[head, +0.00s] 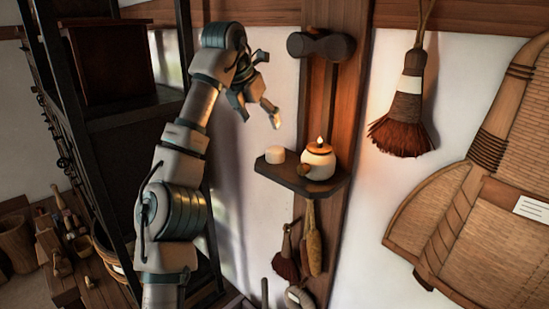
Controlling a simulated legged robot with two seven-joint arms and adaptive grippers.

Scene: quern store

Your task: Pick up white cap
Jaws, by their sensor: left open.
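A small white cap (275,155) sits at the left end of a dark wall shelf (318,184). A white pot with an orange-brown lid (318,161) stands just right of it on the same shelf. My left gripper (258,108) is open and empty, in the air above and a little left of the cap, apart from it. One finger points down toward the shelf. My right gripper is not in view.
A broom (404,115) and large woven basket (480,190) hang at right. A dark rack (95,140) stands at left.

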